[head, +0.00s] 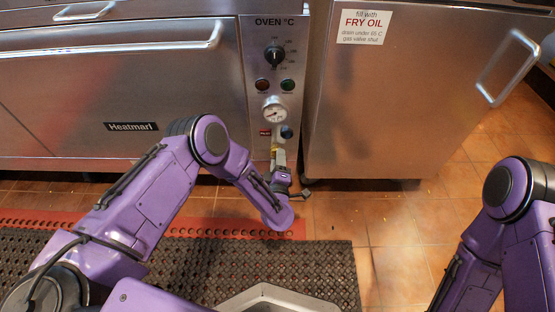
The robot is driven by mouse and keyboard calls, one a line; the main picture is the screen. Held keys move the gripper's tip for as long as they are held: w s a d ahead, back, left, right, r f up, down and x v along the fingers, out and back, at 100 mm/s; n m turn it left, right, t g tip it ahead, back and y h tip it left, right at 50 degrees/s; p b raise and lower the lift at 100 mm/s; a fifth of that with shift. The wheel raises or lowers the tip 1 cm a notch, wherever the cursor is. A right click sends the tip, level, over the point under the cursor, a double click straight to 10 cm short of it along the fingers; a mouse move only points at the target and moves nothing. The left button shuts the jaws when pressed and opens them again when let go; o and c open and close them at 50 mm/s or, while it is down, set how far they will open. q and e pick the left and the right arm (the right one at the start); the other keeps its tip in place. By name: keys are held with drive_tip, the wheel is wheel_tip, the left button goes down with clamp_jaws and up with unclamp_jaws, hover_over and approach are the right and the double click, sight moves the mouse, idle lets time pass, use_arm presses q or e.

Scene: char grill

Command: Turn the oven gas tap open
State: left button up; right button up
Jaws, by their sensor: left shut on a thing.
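The oven's control panel (257,95) shows in the head view, marked "OVEN °C". It has a black dial (274,56), a red and a green button and a round white gauge (274,112). My left gripper (278,155) is at the panel's lower end, just under these parts, shut on the gas tap. The fingers hide most of the tap, so its angle cannot be told. My right gripper is outside the view; only my right arm shows.
The oven front (120,90) with its long handle fills the left. A steel fryer cabinet (400,110) with a "FRY OIL" sign stands close on the right. A black rubber mat (320,262) lies on the tiled floor. Open floor (400,235) is at the right.

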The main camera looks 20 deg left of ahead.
use_arm(q)
drive_tip(key=shift+d+n, duration=0.1)
drive_tip(key=shift+n, duration=2)
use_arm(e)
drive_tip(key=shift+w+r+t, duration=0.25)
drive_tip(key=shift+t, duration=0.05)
use_arm(q)
drive_tip(key=o, duration=1)
drive_tip(key=shift+r, duration=0.1)
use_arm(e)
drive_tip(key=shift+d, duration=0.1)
use_arm(q)
drive_tip(key=shift+s+p, duration=0.1)
drive_tip(key=shift+p, duration=0.2)
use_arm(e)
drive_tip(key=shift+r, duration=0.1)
use_arm(q)
drive_tip(key=p+v, duration=0.3)
drive_tip(key=v, duration=0.7)
drive_tip(key=shift+s, duration=0.25)
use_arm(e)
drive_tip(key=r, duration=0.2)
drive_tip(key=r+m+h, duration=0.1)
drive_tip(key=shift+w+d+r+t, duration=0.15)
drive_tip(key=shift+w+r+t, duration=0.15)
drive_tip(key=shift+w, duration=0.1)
